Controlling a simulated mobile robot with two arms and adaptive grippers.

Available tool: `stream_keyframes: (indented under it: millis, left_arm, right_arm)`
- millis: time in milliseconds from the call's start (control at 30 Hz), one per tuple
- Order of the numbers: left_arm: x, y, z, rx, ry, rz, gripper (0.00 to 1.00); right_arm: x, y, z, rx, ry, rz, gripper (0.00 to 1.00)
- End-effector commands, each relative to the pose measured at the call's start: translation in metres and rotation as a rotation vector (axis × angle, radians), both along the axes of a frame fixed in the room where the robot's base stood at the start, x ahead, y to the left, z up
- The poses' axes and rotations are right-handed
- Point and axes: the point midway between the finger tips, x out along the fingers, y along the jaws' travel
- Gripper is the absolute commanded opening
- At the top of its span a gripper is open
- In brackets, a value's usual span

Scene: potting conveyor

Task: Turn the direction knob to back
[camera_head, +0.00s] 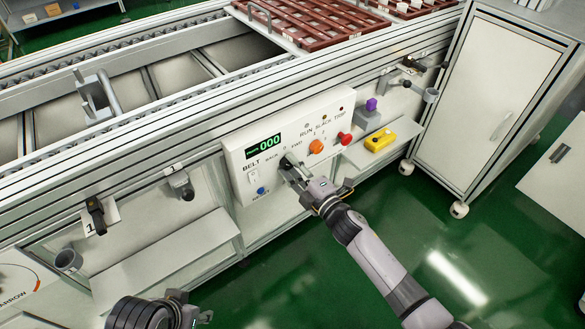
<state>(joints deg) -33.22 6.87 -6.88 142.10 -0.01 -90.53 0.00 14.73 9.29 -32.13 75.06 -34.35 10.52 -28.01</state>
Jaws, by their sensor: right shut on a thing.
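The white control panel (236,158) is fixed to the side of the conveyor. The direction knob (285,162) is dark and sits below the BACK and FWD labels. My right gripper (291,167) reaches it from the lower right and is shut on it. The fingers hide most of the knob, so I cannot tell which mark it points to. My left gripper (192,316) is at the bottom edge, away from the panel and partly cut off; its fingers are not clear.
The panel also has a green display (264,146) reading 000, a white belt switch (253,177), a blue button (261,190), an orange knob (316,146) and a red button (345,139). A yellow device (380,140) lies on a shelf to the right. A white cabinet (485,95) stands further right.

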Motion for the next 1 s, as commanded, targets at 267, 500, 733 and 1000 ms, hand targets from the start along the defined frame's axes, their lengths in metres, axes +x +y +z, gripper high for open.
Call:
stream_keyframes:
  millis: [267, 500, 733, 1000]
  left_arm:
    - [0.0, 0.0, -0.0009, 0.0, 0.0, 0.0, 0.4]
    - [0.0, -0.0001, -0.001, 0.0, 0.0, 0.0, 0.4]
    - [0.0, -0.0001, -0.001, 0.0, 0.0, 0.0, 0.4]
    - [0.0, -0.0001, -0.001, 0.0, 0.0, 0.0, 0.4]
  right_arm:
    - [-0.0007, 0.0003, -0.0012, -0.03, -0.02, 0.0, 0.03]
    - [-0.0008, 0.0004, -0.0013, -0.032, -0.021, 0.0, 0.03]
    - [-0.0007, 0.0003, -0.0013, -0.031, -0.02, 0.001, 0.39]
    - [-0.0003, 0.0001, -0.0006, -0.03, -0.02, 0.0, 0.51]
